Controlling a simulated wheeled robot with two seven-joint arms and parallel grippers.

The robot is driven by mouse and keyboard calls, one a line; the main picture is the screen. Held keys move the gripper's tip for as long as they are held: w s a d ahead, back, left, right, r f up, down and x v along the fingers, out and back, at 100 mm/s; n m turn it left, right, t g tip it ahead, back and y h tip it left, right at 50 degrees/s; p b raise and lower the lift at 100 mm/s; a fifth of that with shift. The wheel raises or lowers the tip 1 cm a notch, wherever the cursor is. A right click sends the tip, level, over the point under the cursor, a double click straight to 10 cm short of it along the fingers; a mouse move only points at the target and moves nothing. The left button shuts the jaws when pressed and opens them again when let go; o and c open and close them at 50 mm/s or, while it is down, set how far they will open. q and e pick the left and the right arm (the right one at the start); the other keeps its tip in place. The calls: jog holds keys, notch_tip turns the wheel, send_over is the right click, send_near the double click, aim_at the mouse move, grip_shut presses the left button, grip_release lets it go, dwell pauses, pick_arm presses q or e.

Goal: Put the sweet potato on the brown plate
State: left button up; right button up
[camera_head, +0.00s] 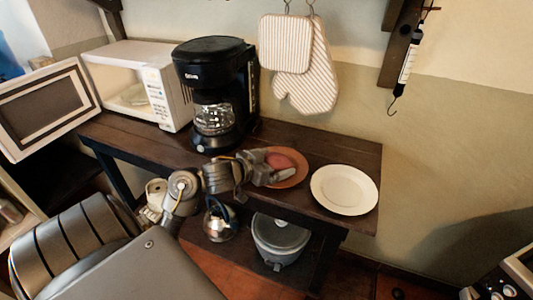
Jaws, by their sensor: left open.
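The brown plate (296,172) lies on the dark wooden shelf, between the coffee maker and the white plate. A reddish sweet potato (279,160) shows over the brown plate, right by my left gripper's fingertips. It looks to rest on the plate, though the contact is too small to see clearly. My left gripper (268,166) reaches in from the left over the plate's left side and is open. Its fingers hide part of the plate and of the sweet potato. My right gripper is out of view.
A white plate (344,190) lies to the right. A black coffee maker (211,95) and an open microwave (138,84) stand at the left. A grey pot (281,242) and a kettle (220,224) sit on the level below. Oven mitts (307,75) hang above.

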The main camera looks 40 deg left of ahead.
pick_arm(q)
jog(key=p+v, duration=0.2)
jog(key=v, duration=0.8)
jog(key=shift+s+d, duration=0.1)
jog(key=shift+s, duration=0.05)
jog(key=shift+s+r, duration=0.3)
jog(key=shift+s, duration=0.45)
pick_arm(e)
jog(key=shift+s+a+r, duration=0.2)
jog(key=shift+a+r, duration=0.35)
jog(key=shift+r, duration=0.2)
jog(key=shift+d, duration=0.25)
